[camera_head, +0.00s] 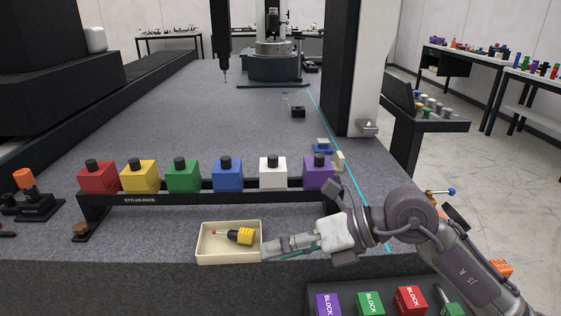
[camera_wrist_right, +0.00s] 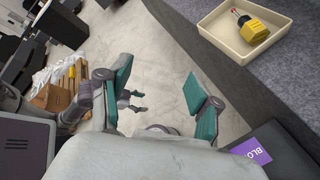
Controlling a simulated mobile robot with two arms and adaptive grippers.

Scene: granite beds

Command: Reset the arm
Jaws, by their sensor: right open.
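My right gripper (camera_head: 275,248) reaches in from the right in the head view, its fingers pointing left beside the right end of a cream tray. In the right wrist view its two teal finger pads (camera_wrist_right: 158,88) stand wide apart with nothing between them. The tray (camera_head: 228,258) lies at the front edge of the granite bed (camera_head: 180,235). A yellow stylus module (camera_head: 243,236) with a red tip lies on its side in the tray, apart from the gripper. The tray (camera_wrist_right: 212,32) also shows at upper right in the wrist view.
A black stylus rack (camera_head: 205,198) stands behind the tray with red, yellow, green, blue, white and purple blocks. Purple, green and red blocks (camera_head: 369,303) lie below the bed's front edge. A white column (camera_head: 350,70) rises at right. The bed's middle is mostly clear.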

